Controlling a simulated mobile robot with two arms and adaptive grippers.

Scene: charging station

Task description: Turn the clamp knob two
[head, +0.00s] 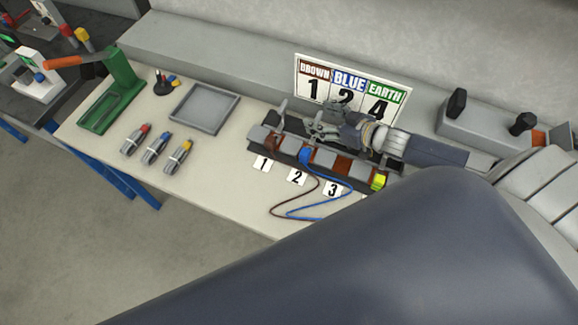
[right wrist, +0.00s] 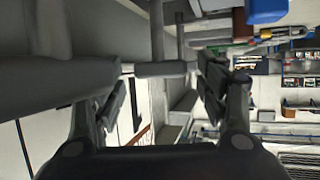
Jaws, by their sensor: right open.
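The terminal block (head: 325,172) lies on the bench with its positions marked by number cards; the card for two (head: 297,177) sits in front of it. A blue wire end (head: 305,156) is at position two and a brown wire end (head: 272,144) at position one. My right gripper (head: 320,127) is over the back of the block near position two. In the right wrist view its open fingers (right wrist: 160,85) stand on either side of a grey T-shaped knob (right wrist: 160,69); I cannot tell whether they touch it. In the head view the gripper hides the knob. My left gripper is out of view.
A sign (head: 352,88) reading BROWN 1, BLUE 2, EARTH 4 stands behind the block. My arm hides the lower right.

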